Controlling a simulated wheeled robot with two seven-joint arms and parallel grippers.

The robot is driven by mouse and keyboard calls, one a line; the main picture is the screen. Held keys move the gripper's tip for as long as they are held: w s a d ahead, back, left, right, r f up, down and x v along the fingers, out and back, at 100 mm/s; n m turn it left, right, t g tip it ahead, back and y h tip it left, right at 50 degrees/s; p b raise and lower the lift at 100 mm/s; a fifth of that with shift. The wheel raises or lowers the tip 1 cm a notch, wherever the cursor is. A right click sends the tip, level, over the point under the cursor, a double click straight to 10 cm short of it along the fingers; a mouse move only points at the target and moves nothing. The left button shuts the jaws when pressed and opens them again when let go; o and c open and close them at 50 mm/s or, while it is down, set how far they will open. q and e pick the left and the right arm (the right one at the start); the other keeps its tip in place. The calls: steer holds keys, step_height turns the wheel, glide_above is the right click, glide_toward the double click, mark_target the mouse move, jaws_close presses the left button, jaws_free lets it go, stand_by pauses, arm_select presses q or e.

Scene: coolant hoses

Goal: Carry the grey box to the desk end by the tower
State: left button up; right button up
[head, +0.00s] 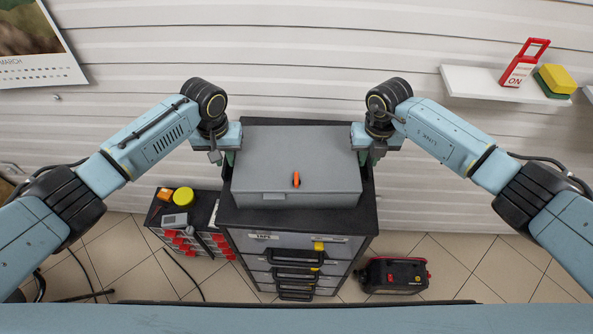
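The grey box (290,160) sits level on the dark top of a drawer cabinet (290,218). Its lid is closed, and a small orange piece (296,179) shows near its front edge. My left gripper (230,157) is at the box's left side and my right gripper (365,156) is at its right side, both close against it. The fingers are mostly hidden under the gripper bodies, so I cannot tell whether they are shut on the box. I can make out neither the desk end nor the tower.
A low unit with red-fronted drawers (188,238) stands left of the cabinet, with a yellow round item (183,196) on top. A black and red case (394,275) lies on the tiled floor at right. A white wall shelf (480,84) holds a red sign. Cables lie at left.

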arm_select(q)
jaws_close()
arm_select(e)
jaws_close()
arm_select(q)
steer(key=shift+w+r, duration=0.1)
arm_select(e)
steer(key=shift+w+r, duration=0.15)
stand_by(0.8)
